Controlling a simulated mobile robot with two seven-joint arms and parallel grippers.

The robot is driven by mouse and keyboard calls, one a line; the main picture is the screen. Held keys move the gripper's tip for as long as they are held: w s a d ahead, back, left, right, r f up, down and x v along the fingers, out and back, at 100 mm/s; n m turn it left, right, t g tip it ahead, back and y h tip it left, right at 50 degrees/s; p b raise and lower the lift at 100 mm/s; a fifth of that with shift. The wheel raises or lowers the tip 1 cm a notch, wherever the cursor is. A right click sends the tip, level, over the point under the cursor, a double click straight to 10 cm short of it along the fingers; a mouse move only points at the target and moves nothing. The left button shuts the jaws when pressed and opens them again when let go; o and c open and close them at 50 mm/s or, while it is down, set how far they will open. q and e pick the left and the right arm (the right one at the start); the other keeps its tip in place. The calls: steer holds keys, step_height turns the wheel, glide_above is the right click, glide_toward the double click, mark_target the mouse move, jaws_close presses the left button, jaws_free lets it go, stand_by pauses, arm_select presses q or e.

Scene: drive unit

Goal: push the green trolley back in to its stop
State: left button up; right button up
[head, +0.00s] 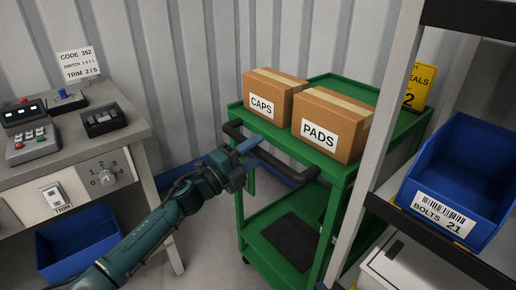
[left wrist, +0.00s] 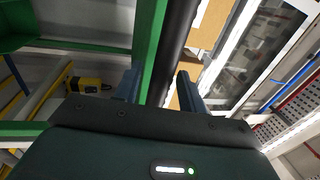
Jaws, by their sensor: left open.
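The green trolley (head: 340,180) stands between the control bench and the shelf rack, with its black handle bar (head: 270,152) on the near left side. Two cartons, CAPS (head: 270,98) and PADS (head: 331,125), sit on its top deck. My left gripper (head: 246,158) is open at the handle bar. In the left wrist view the handle bar (left wrist: 178,45) runs between the two fingers of my left gripper (left wrist: 158,88), beside a green trolley edge (left wrist: 149,40). I cannot tell whether the fingers touch the bar. The trolley's stop is not visible. My right gripper is out of view.
A bench (head: 135,128) with control boxes stands at the left, a blue bin (head: 75,240) below it. At the right a rack holds a blue BOLTS bin (head: 460,170), and its pale post (head: 378,150) is close to the trolley. A corrugated wall (head: 200,60) closes the back.

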arm_select(q)
steer(key=v, duration=1.2)
steer(key=shift+p, duration=0.45)
